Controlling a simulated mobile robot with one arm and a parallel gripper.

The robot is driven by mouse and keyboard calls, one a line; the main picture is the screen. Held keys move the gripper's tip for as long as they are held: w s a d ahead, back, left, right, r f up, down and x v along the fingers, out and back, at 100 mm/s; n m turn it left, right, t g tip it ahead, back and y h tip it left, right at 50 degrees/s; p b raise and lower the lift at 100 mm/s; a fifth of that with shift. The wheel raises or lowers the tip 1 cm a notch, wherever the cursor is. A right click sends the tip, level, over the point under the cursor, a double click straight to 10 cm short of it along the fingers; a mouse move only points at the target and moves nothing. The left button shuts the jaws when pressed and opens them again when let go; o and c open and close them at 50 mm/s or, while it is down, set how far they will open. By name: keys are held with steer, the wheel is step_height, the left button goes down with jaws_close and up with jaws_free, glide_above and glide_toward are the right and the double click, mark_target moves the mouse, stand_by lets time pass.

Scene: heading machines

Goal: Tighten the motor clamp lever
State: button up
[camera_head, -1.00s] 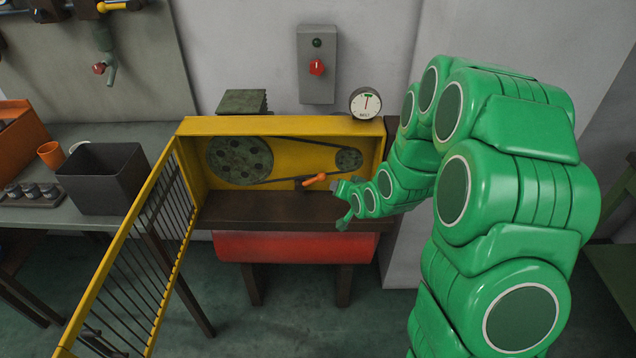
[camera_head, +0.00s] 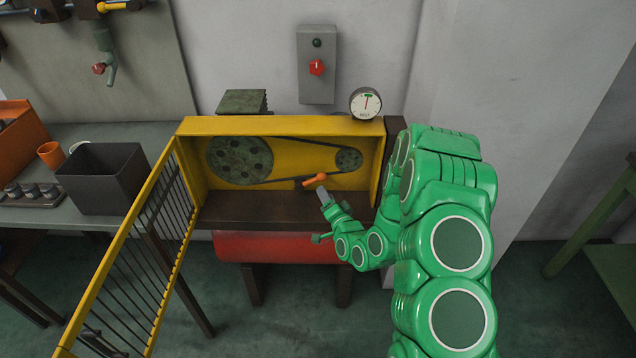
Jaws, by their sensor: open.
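The motor clamp lever (camera_head: 315,181) is a small orange handle on a dark pivot, low inside the yellow housing, below the small pulley (camera_head: 348,159). It slants up to the right. My gripper (camera_head: 323,197) is open just below the lever, at the front of the housing's dark ledge. One grey finger points up close to the lever; whether it touches cannot be told. The belt (camera_head: 300,142) runs between the small pulley and the large pulley (camera_head: 240,160). The round gauge (camera_head: 366,103) on top of the housing has its needle near a green mark.
The yellow barred guard door (camera_head: 128,260) stands swung open to the left. A grey box with a red knob (camera_head: 317,67) is on the wall. A bench with a dark bin (camera_head: 102,178) and an orange cup (camera_head: 51,154) is at left. The space before the housing is clear on the left.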

mark_target(311, 181)
steer(key=shift+w+a, duration=0.15)
steer(key=shift+w, duration=0.25)
steer(key=shift+x, duration=3.45)
jaws_close()
